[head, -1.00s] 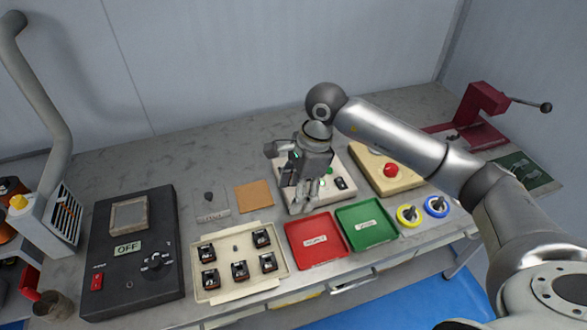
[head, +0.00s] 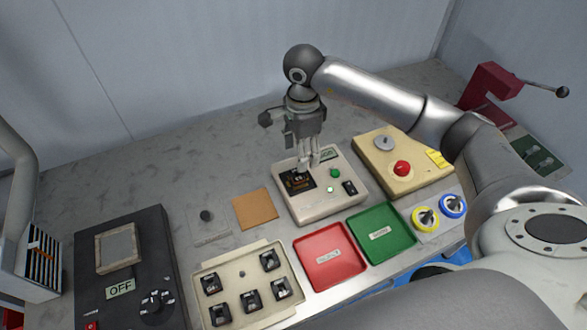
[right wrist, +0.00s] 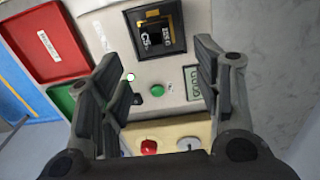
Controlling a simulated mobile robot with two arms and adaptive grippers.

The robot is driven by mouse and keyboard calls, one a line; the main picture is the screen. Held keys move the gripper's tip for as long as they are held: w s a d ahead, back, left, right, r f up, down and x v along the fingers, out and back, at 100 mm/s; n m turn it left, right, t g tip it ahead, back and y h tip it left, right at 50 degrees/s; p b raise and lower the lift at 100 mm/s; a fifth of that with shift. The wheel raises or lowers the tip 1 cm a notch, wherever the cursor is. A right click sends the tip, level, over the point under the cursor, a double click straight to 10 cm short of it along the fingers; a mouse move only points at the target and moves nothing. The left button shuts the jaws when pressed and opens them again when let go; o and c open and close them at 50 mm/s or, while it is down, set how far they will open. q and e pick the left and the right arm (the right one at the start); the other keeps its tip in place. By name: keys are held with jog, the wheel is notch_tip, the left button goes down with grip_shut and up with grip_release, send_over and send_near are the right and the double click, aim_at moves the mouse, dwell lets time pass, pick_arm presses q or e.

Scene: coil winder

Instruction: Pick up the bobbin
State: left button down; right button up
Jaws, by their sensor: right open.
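A small dark bobbin with yellowish edges (right wrist: 157,27) sits in the black square socket of the cream tester box (head: 325,206); its details are too small to tell. My right gripper (head: 307,166) points down above the tester, near this socket, and partly hides it in the head view. In the right wrist view the right gripper (right wrist: 155,72) is open, with nothing between its fingers, and the socket lies ahead of the fingertips. Several more dark bobbins stand in a cream tray (head: 240,262) at the front. My left gripper is not in view.
A red tray (head: 330,257) and a green tray (head: 381,233) lie in front of the tester. A yellowish box with a red button (head: 402,168) stands to its right. An orange-brown pad (head: 255,209) lies left of it. A black unit marked OFF (head: 121,288) stands at left.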

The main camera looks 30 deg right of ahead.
aim_at(302, 174)
jog(key=f, duration=0.1)
jog(key=s+f, duration=0.1)
jog(key=f, duration=0.1)
jog(key=shift+p, duration=0.3)
jog(key=shift+w+f, duration=0.15)
jog(key=shift+f, duration=0.05)
jog(key=f+p, duration=0.1)
jog(key=f, duration=0.1)
jog(key=f+p, duration=0.1)
jog(key=f, duration=0.2)
jog(key=shift+w+a, duration=0.15)
jog(key=shift+a, duration=0.05)
jog(key=shift+w, duration=0.1)
jog(key=shift+c, duration=0.6)
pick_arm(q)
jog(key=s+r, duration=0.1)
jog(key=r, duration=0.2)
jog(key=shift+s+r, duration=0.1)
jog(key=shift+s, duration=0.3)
pick_arm(e)
jog(key=c, duration=1)
